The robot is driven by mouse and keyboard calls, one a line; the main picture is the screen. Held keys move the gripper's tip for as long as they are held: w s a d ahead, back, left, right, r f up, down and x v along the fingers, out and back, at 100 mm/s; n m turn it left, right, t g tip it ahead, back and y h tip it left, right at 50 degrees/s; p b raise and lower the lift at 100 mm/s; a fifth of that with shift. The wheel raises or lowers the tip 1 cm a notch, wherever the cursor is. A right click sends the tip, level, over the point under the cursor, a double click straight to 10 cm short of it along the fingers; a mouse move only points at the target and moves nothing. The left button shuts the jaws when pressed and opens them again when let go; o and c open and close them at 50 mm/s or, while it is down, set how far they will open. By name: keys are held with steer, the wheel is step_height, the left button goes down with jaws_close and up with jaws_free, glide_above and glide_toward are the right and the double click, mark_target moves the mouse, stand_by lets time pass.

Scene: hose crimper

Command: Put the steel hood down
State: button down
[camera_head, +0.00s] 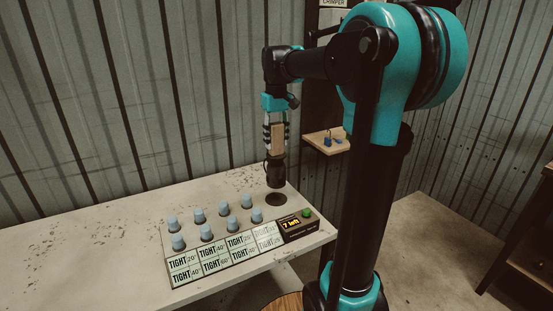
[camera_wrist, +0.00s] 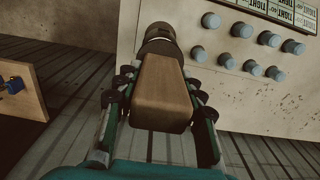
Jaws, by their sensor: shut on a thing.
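My gripper (camera_head: 275,140) points down over the right part of the bench and is shut on the wooden handle (camera_wrist: 163,92) of the steel hood. The hood's dark cylindrical body (camera_head: 276,173) hangs upright below the fingers; it also shows past the handle in the wrist view (camera_wrist: 160,46). A dark round recess (camera_head: 276,199) in the bench top lies just below the hood in the head view. The hood looks a little above the bench, but its exact height is hard to tell. Its underside is hidden.
Several pale blue-grey knobs (camera_head: 247,201) stand in two rows left of the recess, above a panel of TIGHT labels (camera_head: 213,264). A small wooden shelf (camera_head: 318,143) is on the wall behind.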

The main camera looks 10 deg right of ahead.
mark_target(276, 124)
steer(key=shift+f, duration=3.4)
steer(key=c, duration=1)
jaws_free()
steer(key=shift+f, duration=0.15)
steer(key=shift+o, duration=0.2)
step_height(276, 124, up, 12)
steer(key=shift+r, duration=0.15)
steer(key=shift+s, duration=0.1)
